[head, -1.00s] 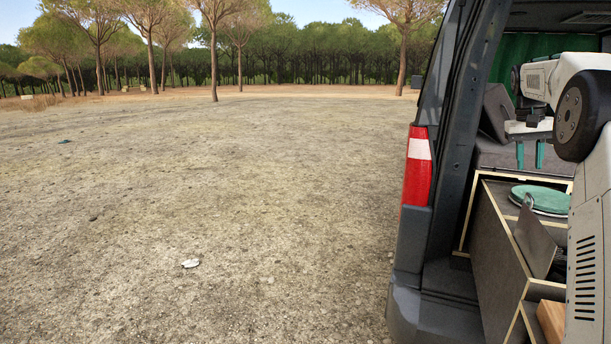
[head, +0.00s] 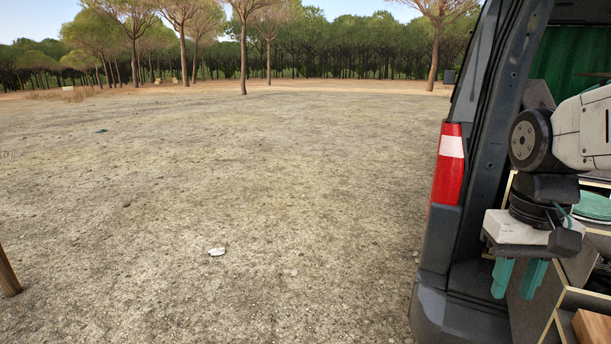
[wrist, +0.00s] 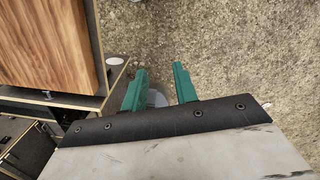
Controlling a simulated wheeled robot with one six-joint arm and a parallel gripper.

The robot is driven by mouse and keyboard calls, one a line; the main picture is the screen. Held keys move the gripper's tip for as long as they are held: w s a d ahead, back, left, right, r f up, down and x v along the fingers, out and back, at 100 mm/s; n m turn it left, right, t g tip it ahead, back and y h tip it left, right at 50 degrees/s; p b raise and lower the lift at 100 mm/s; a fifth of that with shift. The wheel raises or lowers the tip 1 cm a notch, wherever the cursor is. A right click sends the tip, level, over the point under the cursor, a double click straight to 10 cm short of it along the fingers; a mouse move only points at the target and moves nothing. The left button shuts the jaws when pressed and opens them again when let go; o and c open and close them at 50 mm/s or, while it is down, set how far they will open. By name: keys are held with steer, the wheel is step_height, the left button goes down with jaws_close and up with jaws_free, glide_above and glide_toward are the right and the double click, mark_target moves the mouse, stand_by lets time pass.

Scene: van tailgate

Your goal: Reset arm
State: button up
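My gripper (head: 518,279) hangs below my arm at the right of the head view, in front of the van's open rear. Its two green fingers point down and stand a little apart, with nothing between them. In the wrist view my gripper (wrist: 157,80) shows the same two fingers apart, with gravelly ground beyond them. A pale round shape shows past the fingers there, partly hidden; I cannot tell what it is.
The van's rear corner with a red tail light (head: 449,165) stands left of my arm. Its drawer unit holds a green round item (head: 592,207) and a wooden block (head: 592,328). A brown wooden surface (wrist: 45,45) is close to the fingers in the wrist view. Open ground (head: 220,190) lies left.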

steer(key=s+a+f+n+t, duration=0.1)
steer(key=s+a+n, duration=0.1)
steer(key=s+a, duration=0.3)
steer(key=shift+s+a+f+t, duration=0.35)
steer(key=shift+s+a+t, duration=0.05)
steer(key=shift+s, duration=1.45)
